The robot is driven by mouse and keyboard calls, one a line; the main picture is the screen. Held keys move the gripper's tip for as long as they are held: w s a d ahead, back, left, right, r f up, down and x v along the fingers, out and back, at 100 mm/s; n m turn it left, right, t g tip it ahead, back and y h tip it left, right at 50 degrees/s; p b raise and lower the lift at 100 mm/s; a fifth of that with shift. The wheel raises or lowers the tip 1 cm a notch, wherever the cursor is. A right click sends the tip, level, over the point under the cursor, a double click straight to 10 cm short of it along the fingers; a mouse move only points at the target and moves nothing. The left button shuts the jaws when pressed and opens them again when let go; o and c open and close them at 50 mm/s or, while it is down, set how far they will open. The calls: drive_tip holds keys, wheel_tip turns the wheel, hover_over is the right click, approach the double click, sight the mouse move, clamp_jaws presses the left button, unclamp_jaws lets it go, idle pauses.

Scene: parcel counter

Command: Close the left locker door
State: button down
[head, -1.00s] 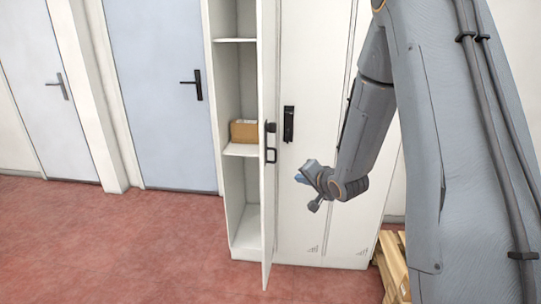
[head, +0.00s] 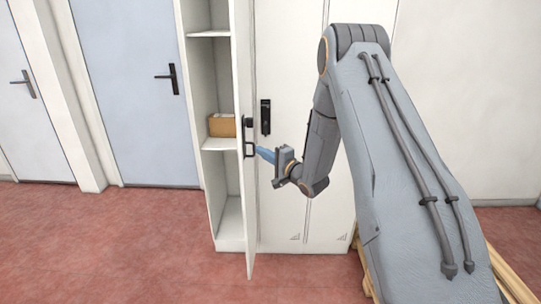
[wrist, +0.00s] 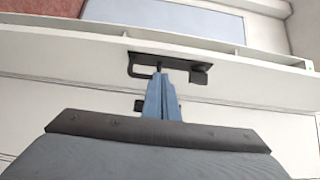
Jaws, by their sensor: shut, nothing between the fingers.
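The left locker door (head: 244,215) stands open, swung out towards me and seen nearly edge-on in the head view. Its black handle (head: 249,149) is on the door's right-hand face. The open locker compartment (head: 229,218) shows to the left of the door. My gripper (head: 262,153) is shut and empty, its blue fingertips just right of the handle. In the wrist view the shut blue fingers (wrist: 161,84) reach to the dark handle (wrist: 145,58) on the white door (wrist: 75,60). I cannot tell whether the fingertips touch it.
A cardboard box (head: 222,126) sits on a locker shelf. The closed right locker door (head: 292,70) has its own black handle. A wooden pallet (head: 505,272) lies on the floor behind my arm. Red floor (head: 120,240) is clear at the left.

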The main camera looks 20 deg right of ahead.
sight(242, 146)
drive_tip(key=w+a+p, duration=0.1)
drive_tip(key=a, duration=0.1)
drive_tip(key=w+a+p, duration=0.1)
drive_tip(key=w+a, duration=0.1)
drive_tip(key=shift+a, duration=0.15)
idle(0.4)
